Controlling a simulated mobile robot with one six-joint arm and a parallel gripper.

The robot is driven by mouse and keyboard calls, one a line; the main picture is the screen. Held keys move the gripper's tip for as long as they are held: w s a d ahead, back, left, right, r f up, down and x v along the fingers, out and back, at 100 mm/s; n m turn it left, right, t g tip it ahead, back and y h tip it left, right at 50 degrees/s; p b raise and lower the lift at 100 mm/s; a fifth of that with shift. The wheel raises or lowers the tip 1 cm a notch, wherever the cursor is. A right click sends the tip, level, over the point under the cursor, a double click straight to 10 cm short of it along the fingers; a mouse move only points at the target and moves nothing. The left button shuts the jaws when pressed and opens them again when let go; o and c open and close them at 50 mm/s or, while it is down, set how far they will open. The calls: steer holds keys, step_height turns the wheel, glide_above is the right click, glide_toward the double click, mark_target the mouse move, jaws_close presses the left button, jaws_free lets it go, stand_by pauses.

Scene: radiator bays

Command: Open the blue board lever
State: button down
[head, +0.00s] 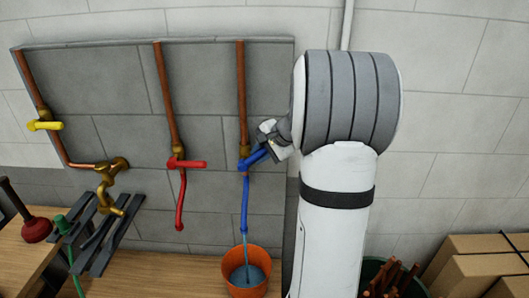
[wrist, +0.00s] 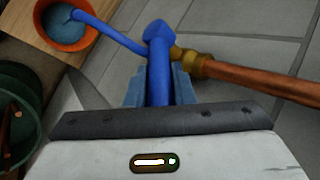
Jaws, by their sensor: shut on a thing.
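The blue lever (head: 254,159) sits on a brass valve on the right copper pipe of the grey board (head: 110,80). It is tilted, its free end up to the right. My gripper (head: 268,147) is shut on the lever from the right. In the wrist view the blue lever (wrist: 159,70) lies between the fingers (wrist: 159,88). A blue spout (head: 245,205) hangs below the valve, and a blue stream runs into the orange bucket (head: 246,281), which holds blue water. The bucket also shows in the wrist view (wrist: 88,40).
A red lever (head: 187,164) is left of the blue one, and a yellow lever (head: 45,126) is at far left. A plunger (head: 36,229) and dark slats stand on the wooden bench (head: 170,270). Boxes (head: 470,265) and a green tub of brown pieces are lower right.

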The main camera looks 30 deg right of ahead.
steer(key=shift+f, duration=0.1)
stand_by(0.3)
steer(key=c, duration=1.3)
jaws_free()
steer(key=shift+o, duration=0.2)
steer(key=shift+s, duration=0.1)
steer(key=b+v, duration=0.1)
steer(key=v, duration=0.7)
steer(key=shift+b, duration=0.35)
steer(key=shift+a, duration=0.15)
steer(key=s+a+f+n+g+h+b, duration=0.1)
steer(key=s+a+f+n+g, duration=0.1)
steer(key=s+a+n, duration=0.45)
steer(key=s+a+f+n+g+b, duration=0.1)
steer(key=s+a, duration=0.2)
steer(key=a, duration=0.6)
steer(key=s+a+f+n+h, duration=0.1)
steer(key=s+a+f+n, duration=0.1)
steer(key=s, duration=0.4)
steer(key=s+a+f+n+h, duration=0.1)
steer(key=s+a+f+n, duration=0.2)
steer(key=s+n, duration=0.2)
steer(key=shift+s+a+f+g+h+b, duration=0.3)
steer(key=shift+s+f+h+b, duration=0.1)
steer(key=shift+s+b, duration=0.05)
